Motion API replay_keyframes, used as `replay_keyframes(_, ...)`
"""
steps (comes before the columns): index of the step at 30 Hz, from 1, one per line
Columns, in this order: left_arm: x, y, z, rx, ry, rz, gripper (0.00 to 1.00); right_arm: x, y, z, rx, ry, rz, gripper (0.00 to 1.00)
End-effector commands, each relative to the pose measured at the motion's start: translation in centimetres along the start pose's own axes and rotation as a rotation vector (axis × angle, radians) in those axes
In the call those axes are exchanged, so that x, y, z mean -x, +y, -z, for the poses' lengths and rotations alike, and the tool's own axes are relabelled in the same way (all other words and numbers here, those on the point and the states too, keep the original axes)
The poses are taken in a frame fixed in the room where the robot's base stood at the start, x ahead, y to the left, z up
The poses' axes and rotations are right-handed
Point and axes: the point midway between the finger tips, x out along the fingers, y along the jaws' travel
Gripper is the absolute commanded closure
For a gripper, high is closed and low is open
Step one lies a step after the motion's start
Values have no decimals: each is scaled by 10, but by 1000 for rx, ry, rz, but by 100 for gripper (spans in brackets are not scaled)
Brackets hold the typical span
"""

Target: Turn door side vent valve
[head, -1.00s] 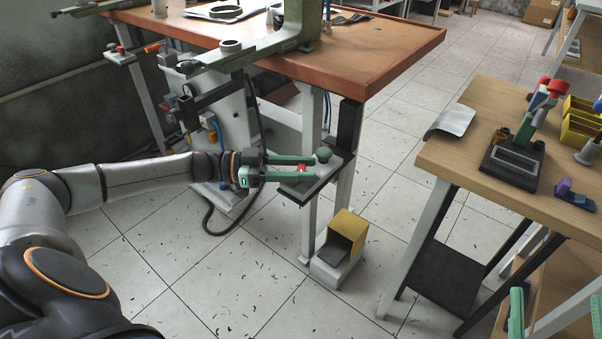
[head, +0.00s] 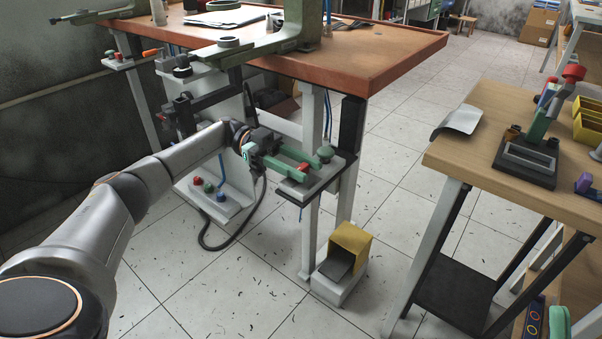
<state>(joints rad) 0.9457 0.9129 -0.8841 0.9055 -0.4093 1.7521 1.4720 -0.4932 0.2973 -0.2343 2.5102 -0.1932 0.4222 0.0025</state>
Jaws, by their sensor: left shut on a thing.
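A small grey bracket (head: 322,178) juts from the side of the orange-topped workbench. It carries a green knob (head: 325,153) and a small red valve handle (head: 304,167). My left gripper (head: 307,170) reaches in from the left, with its green fingers on either side of the red handle and shut on it. The fingers hide part of the handle, and the wrist looks rolled and slanted.
A similar bracket (head: 128,62) with an orange handle (head: 151,53) is at the bench's far left. Below are a floor box with red, green and blue buttons (head: 208,190), a black hose (head: 230,242) and a yellow pedal housing (head: 350,240). A wooden table (head: 470,160) stands right; tiles between are clear.

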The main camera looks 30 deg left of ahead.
Motion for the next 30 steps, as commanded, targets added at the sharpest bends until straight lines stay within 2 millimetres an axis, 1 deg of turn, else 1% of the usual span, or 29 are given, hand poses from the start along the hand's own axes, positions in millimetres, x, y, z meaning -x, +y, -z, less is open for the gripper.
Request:
replay_keyframes(5,-2,0,1,-3,6,-28,100,2,-2,-3,-9,-2,-1,5)
replay_keyframes(16,-2,0,2,-3,6,-32,100,2,-3,-3,-10,-4,6,5)
replay_keyframes(17,-2,0,2,-3,6,-32,56,2,-3,-3,-10,-4,6,5)
replay_keyframes(24,-1,0,1,-3,4,-30,29,2,-3,-3,-9,-4,7,5)
replay_keyframes(25,-1,0,1,-2,3,-30,28,2,-3,-3,-9,-4,7,5)
replay_keyframes(30,-1,0,1,-2,3,-29,28,2,-3,-3,-8,-4,7,5)
